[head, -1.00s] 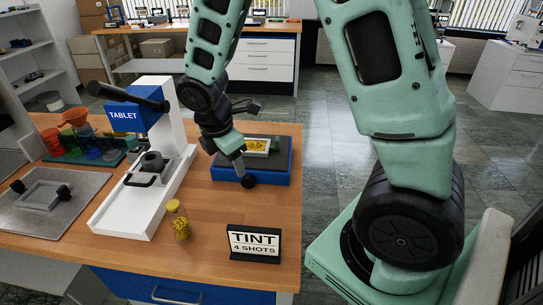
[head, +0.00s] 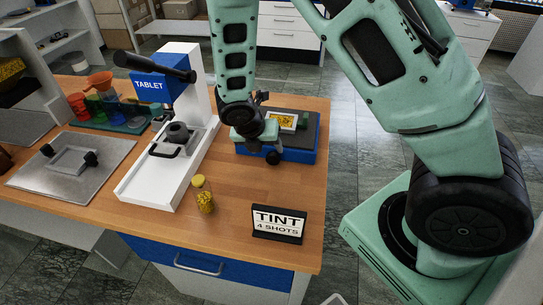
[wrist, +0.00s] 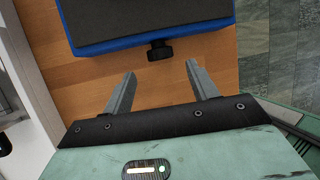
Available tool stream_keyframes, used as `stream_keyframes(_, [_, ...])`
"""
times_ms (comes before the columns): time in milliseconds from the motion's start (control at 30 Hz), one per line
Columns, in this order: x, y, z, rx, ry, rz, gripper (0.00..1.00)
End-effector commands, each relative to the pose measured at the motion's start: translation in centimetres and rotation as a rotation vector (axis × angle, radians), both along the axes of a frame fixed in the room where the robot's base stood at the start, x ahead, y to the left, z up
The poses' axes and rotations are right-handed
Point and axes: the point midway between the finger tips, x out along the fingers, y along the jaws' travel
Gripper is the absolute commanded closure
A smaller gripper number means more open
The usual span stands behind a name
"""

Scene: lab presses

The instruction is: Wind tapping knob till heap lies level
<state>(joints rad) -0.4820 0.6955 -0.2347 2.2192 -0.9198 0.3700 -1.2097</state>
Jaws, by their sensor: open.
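The tapping knob (head: 272,158) is a small black knob on the front of a blue, dark-topped tapping base (head: 300,156). A white-rimmed tray (head: 293,122) on the base holds a yellow heap (head: 280,121), partly hidden by my arm. In the wrist view the knob (wrist: 160,50) sits on the blue base edge (wrist: 150,44), just beyond and roughly centred between my fingertips. My gripper (wrist: 160,70) is open and empty, fingers spread either side of the knob's line, not seen touching it. In the head view my wrist hides most of the fingers.
A white press with a blue TABLET block (head: 150,86) stands left of the base. A yellow-capped jar (head: 203,196) and a TINT 4 SHOTS sign (head: 278,223) stand in front. A metal plate (head: 70,165) lies far left. Bare wood lies between jar and base.

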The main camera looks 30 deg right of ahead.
Motion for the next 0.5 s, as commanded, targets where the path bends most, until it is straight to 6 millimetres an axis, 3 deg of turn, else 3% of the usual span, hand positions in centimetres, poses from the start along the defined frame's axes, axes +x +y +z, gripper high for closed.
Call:
stream_keyframes(200, [0.5,-1.7,-3.8,-0.004,0.003,0.001,0.42])
stream_keyframes(500, [0.9,-2.7,-6.0,0.000,-0.001,-0.002,0.42])
